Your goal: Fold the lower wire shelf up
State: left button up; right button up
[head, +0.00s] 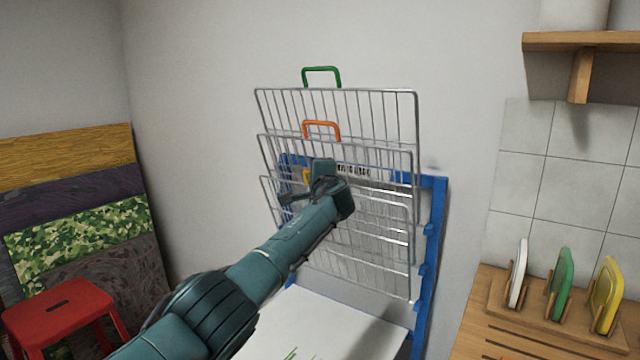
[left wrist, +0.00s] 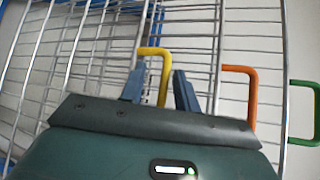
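The lower wire shelf (head: 360,268) is a wire grid on a blue rack (head: 433,225). It stands steeply upright, nearly parallel to the shelves above it. Its yellow handle (head: 306,176) is largely hidden by my gripper in the head view. My left gripper (head: 310,190) is at this handle. In the left wrist view, the yellow handle (left wrist: 165,65) lies between the two spread fingers of my left gripper (left wrist: 160,88), with a gap beside the right finger. My right gripper is in neither view.
The middle shelf with an orange handle (head: 322,125) and the top shelf with a green handle (head: 321,72) also stand upright. A white board (head: 330,325) lies below. A red stool (head: 60,318) stands left; a wooden counter (head: 470,330) stands right.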

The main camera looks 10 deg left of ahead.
pick_arm(q)
jog(key=v, duration=1.3)
